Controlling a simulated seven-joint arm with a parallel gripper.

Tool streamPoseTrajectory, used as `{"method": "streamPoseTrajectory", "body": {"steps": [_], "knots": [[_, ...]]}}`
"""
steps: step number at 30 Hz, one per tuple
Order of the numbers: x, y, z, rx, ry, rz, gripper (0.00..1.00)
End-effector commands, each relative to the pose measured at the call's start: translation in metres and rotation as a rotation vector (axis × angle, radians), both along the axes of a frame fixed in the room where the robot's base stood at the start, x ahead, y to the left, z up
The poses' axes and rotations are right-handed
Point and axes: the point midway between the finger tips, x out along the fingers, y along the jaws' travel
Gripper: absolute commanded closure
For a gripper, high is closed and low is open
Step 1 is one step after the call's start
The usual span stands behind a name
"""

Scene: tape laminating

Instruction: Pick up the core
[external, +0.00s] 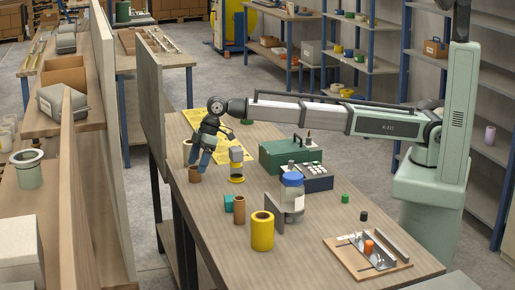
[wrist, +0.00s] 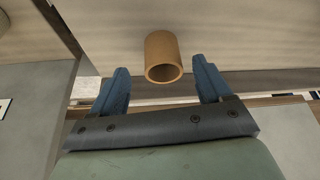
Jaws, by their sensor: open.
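The core is a short brown hollow tube (wrist: 162,56) standing between and just beyond my fingertips in the wrist view. In the external view a brown tube (external: 195,175) stands near the left edge of the workbench, right under my gripper (external: 199,160). My gripper also shows in the wrist view (wrist: 160,72), with its two blue fingers spread wide on either side of the core and a gap to each. It is open and holds nothing. In the external view the fingers partly cover the top of the tube.
A pale cup (external: 187,148) and a yellow-based device (external: 236,165) stand nearby on the workbench (external: 215,250). Another brown tube (external: 239,209), a yellow roll (external: 262,231), a blue-lidded jar (external: 292,195) and a green case (external: 290,155) are farther right. An upright panel (external: 151,110) borders the bench's left side.

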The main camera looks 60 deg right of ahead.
Motion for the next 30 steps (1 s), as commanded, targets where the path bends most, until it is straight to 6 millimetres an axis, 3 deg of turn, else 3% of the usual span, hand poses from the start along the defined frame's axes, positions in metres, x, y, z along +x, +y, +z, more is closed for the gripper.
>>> {"method": "streamPoseTrajectory", "body": {"steps": [7, 16, 30], "knots": [[0.005, 0.014, -0.029, -0.001, 0.001, 0.0, 0.22], [0.006, 0.016, -0.034, 0.0, 0.0, 0.0, 0.22], [0.006, 0.016, -0.034, 0.0, 0.0, 0.0, 0.67]]}}
